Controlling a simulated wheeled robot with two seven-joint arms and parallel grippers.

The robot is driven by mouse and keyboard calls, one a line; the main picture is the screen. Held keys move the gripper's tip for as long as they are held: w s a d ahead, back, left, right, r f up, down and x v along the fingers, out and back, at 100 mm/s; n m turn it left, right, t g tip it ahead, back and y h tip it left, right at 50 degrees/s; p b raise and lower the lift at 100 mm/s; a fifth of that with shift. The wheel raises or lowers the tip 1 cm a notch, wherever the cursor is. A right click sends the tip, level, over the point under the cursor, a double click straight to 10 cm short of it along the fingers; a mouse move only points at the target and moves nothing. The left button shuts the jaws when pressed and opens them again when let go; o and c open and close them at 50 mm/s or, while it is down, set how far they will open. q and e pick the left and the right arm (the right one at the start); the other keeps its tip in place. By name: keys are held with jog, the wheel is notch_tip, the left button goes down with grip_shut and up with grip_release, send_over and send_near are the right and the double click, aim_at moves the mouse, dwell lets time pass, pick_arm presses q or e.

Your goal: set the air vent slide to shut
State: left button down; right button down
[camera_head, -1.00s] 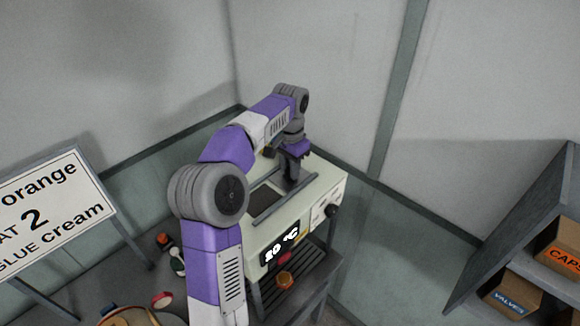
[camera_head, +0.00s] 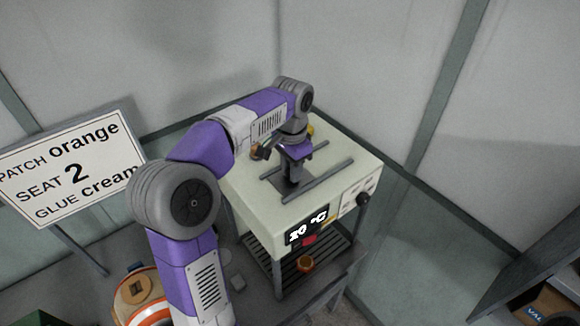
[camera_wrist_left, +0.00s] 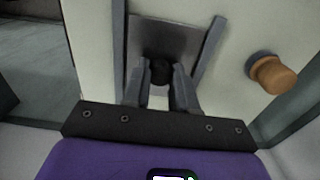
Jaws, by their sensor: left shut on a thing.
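The air vent slide is a grey plate (camera_wrist_left: 190,37) between two parallel rails on top of the pale press (camera_head: 345,150). Its small black knob (camera_wrist_left: 160,72) stands between the fingers of my left gripper (camera_wrist_left: 159,92) in the wrist view. My left gripper (camera_head: 290,184) is shut on this knob and sits toward the left end of the rails in the head view. The gripper hides part of the slide there; a dark patch shows around the fingertips. My right gripper is not in view.
An orange-brown knob (camera_wrist_left: 274,75) on a grey base stands beside the rails. The press front has a lit display (camera_head: 306,228) and a black dial (camera_head: 363,200). A sign (camera_head: 70,170) stands left, a shelf (camera_head: 530,270) right. A striped round object (camera_head: 140,298) lies low at left.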

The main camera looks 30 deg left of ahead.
pick_arm(q)
jog(key=c, duration=0.9)
grip_release()
jog(key=shift+s+a, duration=0.1)
jog(key=shift+s, duration=0.15)
jog(key=shift+w, duration=0.1)
notch_tip(320, 180, up, 8)
jog(key=shift+f+p, duration=0.15)
jog(key=shift+p, duration=0.4)
